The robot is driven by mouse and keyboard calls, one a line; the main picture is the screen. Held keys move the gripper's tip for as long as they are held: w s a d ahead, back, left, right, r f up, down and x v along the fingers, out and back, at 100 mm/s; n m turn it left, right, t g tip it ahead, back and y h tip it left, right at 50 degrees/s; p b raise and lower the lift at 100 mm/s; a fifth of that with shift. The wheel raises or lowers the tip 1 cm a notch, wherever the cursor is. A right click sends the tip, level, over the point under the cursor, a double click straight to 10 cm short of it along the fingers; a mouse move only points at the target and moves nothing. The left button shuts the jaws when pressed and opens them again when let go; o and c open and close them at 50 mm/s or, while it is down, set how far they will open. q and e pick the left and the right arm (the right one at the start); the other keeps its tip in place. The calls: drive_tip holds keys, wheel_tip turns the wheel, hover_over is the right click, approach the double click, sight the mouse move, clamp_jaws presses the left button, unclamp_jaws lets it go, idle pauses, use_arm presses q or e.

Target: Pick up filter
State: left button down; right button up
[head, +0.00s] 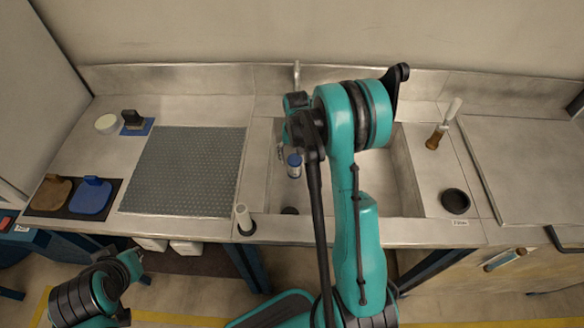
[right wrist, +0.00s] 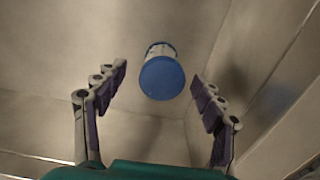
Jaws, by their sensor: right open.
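The likely filter (head: 294,160), a small white cylinder with a blue cap, is in the sink basin, near its left side. In the right wrist view the filter (right wrist: 162,76) shows its round blue end towards the camera, with the pale body behind. My right gripper (right wrist: 158,76) is open, its purple-padded fingers to either side of the filter with gaps on both sides. In the head view my right arm hides most of the gripper. Of my left arm only links show at the lower left; its gripper does not show.
The sink basin (head: 400,185) has raised walls around the filter, and a tap (head: 297,73) stands behind. A white cylinder (head: 243,218) stands at the front edge. A grey textured mat (head: 185,170) lies left; a black round dish (head: 455,201) and a brown-based brush-like item (head: 436,138) stand right.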

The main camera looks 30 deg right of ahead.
drive_tip(key=f, duration=0.1)
drive_tip(key=f+b, duration=0.1)
drive_tip(key=f, duration=0.1)
drive_tip(key=f+b, duration=0.1)
drive_tip(key=f, duration=0.1)
drive_tip(key=shift+w, duration=0.25)
drive_tip(key=shift+a+r, duration=0.1)
drive_tip(key=shift+r, duration=0.05)
drive_tip(key=shift+c, duration=0.6)
drive_tip(key=c, duration=1.2)
